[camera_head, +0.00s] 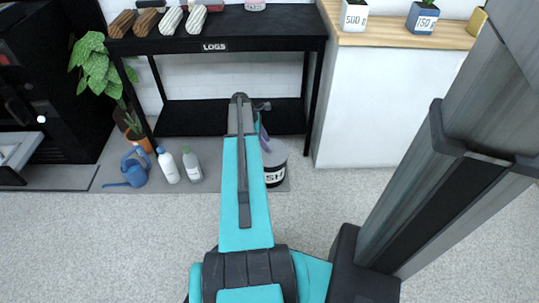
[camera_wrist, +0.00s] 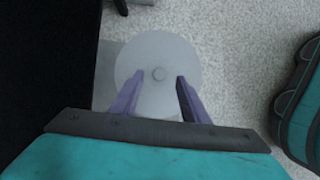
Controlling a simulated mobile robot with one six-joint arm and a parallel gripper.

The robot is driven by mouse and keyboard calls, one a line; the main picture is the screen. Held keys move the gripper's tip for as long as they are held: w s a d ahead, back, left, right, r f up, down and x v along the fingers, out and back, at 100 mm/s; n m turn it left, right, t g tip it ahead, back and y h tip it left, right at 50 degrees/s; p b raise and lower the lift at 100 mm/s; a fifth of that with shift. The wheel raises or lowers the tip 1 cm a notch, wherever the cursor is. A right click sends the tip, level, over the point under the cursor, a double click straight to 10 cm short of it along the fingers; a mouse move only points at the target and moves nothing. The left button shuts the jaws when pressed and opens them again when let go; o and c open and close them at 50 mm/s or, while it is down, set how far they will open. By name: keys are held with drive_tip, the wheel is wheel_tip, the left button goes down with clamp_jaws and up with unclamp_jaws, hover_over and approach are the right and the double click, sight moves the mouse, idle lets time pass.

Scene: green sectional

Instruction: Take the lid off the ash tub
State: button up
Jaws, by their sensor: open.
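The ash tub (camera_head: 275,172) stands on the floor in front of the black shelf, dark with white lettering ending in "SH". My teal arm hides its left part in the head view. Its lid is a pale round disc (camera_wrist: 147,50) with a small round knob (camera_wrist: 158,73) at the middle, seen from above in the wrist view. My gripper (camera_wrist: 154,80) is open, its two purple fingers apart over the lid, one on each side of the knob and slightly nearer the wrist. I cannot tell how high the fingertips are above the knob. In the head view the fingers are mostly hidden.
The black shelf (camera_head: 222,46) with a "LOGS" label stands behind the tub. A white cabinet (camera_head: 385,100) with a wooden top is to the right. A blue watering can (camera_head: 134,168), two bottles (camera_head: 168,165) and a potted plant (camera_head: 95,65) are left. The foreground floor is clear.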

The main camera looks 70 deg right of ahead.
sight(278, 153)
drive_tip(key=shift+b+x, duration=0.6)
drive_tip(key=shift+x, duration=1.15)
drive_tip(key=shift+w, duration=0.1)
clamp_jaws()
